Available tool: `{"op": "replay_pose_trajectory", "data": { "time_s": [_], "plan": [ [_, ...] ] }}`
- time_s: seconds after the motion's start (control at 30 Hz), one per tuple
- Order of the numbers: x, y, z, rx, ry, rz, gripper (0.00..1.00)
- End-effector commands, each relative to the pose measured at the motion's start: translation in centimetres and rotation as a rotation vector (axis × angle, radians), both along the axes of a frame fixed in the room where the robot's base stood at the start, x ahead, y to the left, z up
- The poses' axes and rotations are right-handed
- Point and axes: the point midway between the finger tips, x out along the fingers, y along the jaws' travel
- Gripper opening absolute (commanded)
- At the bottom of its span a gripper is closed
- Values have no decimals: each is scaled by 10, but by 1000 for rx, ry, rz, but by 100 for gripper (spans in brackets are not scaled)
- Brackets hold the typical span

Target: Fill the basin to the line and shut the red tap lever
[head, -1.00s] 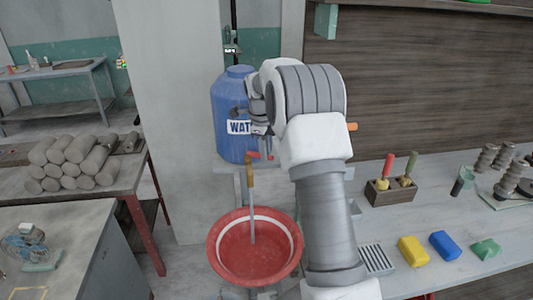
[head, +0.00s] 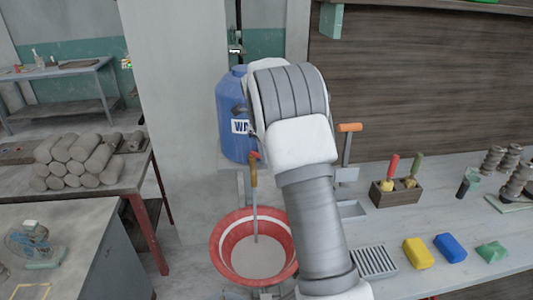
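The red basin (head: 222,233) stands below the blue water tank (head: 230,95). A pale grey round surface fills its lower inside, with red wall showing above it. The red tap lever (head: 253,158) shows at the top of the brass-coloured tap (head: 253,176), just left of my arm. It looks steep rather than level. A thin grey vertical streak (head: 255,212) runs from the tap into the basin; I cannot tell whether it is water or a tube. My gripper is hidden behind my own arm, so its fingers and any contact with the lever cannot be seen.
On the bench at right are a grey slatted tray (head: 374,262), a wooden tool holder (head: 394,194), and yellow (head: 418,252), blue (head: 449,247) and green (head: 491,252) blocks. An orange-handled tool (head: 349,128) stands behind my arm. Clay logs (head: 80,160) lie at left.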

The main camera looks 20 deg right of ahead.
Motion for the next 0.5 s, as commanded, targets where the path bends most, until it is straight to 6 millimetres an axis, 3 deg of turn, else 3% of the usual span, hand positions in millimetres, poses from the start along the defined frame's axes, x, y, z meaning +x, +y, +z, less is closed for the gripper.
{"op": "replay_pose_trajectory", "data": {
  "time_s": [0.03,0.2,0.5],
  "plan": [
    [0,-1,0,-1,1,0,24],
    [0,0,0,-1,1,1,51],
    [0,0,1,0,0,1,51]
  ]
}}
